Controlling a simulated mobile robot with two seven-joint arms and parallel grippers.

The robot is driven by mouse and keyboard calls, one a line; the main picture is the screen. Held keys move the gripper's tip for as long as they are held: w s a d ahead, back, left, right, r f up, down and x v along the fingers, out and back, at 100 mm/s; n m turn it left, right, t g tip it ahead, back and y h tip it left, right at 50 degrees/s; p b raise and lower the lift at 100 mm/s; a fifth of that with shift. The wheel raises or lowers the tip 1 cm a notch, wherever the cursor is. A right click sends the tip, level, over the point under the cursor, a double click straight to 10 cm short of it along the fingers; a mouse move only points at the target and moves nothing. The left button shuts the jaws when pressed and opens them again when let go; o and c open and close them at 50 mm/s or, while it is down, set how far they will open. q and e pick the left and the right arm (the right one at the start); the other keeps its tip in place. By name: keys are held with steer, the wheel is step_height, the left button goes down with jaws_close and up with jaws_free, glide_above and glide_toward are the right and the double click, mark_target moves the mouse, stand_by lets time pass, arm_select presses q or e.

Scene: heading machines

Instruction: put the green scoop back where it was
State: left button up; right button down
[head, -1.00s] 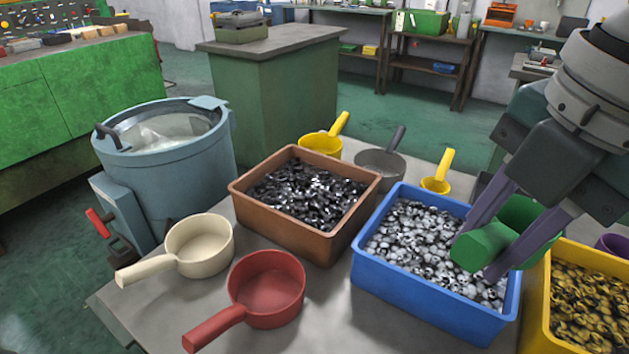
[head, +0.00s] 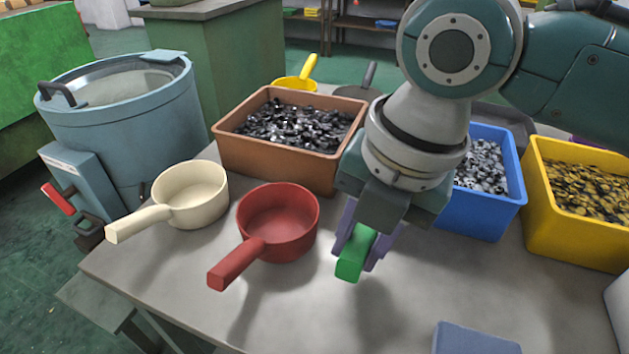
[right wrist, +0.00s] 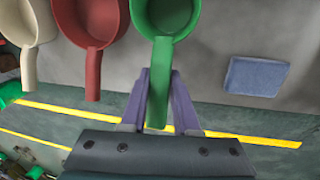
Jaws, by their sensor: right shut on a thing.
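The green scoop (right wrist: 159,75) is in my right gripper, which is shut on its handle; in the head view the handle end (head: 350,265) shows between the fingers. My right gripper (head: 366,248) is over the front of the table, just right of the red scoop. The green cup points away from me in the right wrist view (right wrist: 170,15), and my gripper and arm hide it in the head view. I cannot tell whether it touches the table. My left gripper is not in view.
The red scoop (head: 278,222) and cream scoop (head: 190,195) stand to the left. Behind are a brown bin (head: 270,160), a blue bin (head: 485,215) and a yellow bin (head: 570,220) of parts. A blue-grey block (head: 470,340) lies at the front right. The table between is clear.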

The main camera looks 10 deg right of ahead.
step_height(320, 180, down, 6)
steer(key=shift+r+b, duration=0.1)
steer(key=shift+b, duration=0.6)
steer(key=shift+f, duration=0.4)
steer(key=shift+f, duration=0.1)
steer(key=c, duration=0.7)
jaws_free()
steer(key=shift+o, duration=0.2)
